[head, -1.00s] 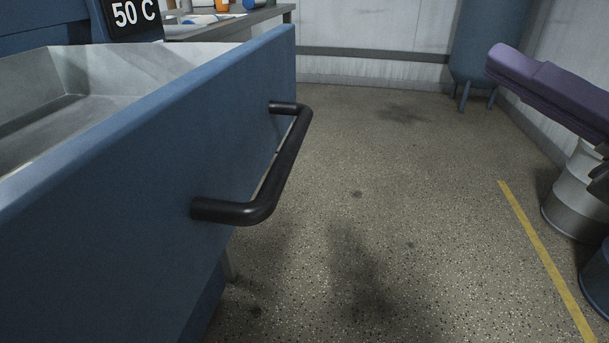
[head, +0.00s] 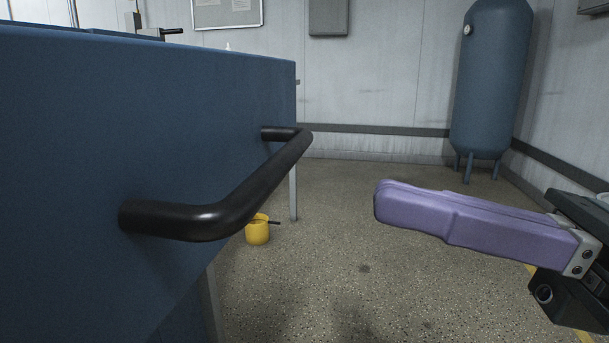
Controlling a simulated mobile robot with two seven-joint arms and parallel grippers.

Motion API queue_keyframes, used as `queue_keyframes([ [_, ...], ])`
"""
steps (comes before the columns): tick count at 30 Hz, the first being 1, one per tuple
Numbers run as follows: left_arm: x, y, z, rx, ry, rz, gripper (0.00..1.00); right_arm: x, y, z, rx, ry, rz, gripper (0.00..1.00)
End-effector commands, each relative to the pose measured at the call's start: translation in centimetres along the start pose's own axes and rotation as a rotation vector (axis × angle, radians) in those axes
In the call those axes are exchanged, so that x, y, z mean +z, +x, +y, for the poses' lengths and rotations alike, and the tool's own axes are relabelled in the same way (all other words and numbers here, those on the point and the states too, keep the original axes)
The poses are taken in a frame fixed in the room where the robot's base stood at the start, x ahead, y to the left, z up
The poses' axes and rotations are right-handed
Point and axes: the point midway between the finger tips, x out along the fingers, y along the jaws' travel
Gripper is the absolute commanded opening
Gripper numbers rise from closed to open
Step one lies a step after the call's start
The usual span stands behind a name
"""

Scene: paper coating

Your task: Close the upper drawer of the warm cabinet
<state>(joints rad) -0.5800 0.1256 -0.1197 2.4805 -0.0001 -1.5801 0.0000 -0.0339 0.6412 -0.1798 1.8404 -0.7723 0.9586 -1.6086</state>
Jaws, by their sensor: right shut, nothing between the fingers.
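The blue drawer front (head: 75,130) of the warm cabinet fills the left of the head view, seen at a steep angle. Its black bar handle (head: 262,185) sticks out to the right. The inside of the drawer is hidden behind the top edge of the front. My right gripper (head: 384,203), with purple fingers, reaches in from the right. It is shut and empty, pointing left toward the handle with a clear gap between them. My left gripper is out of view.
A yellow bucket (head: 257,231) stands on the floor beyond the handle. A blue tank (head: 490,80) on legs stands in the back right corner. The speckled floor (head: 340,240) between drawer and gripper is clear.

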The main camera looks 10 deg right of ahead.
Motion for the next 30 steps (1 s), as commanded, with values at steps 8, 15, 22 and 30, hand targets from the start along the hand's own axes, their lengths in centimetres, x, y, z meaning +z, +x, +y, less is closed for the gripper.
queue_keyframes([
  [8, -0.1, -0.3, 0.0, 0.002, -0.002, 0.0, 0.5, 0.1, 4.1, 0.0, 0.001, 0.0, -0.002, 0.0],
  [15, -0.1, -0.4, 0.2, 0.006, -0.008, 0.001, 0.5, 0.0, 4.9, 0.0, 0.0, 0.001, 0.0, 0.0],
  [22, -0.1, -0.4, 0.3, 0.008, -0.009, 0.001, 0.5, 0.0, 4.9, 0.0, 0.0, 0.001, 0.0, 0.0],
  [30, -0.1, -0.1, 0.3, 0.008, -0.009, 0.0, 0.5, -0.1, 5.6, 0.0, 0.0, 0.001, -0.002, 0.0],
])
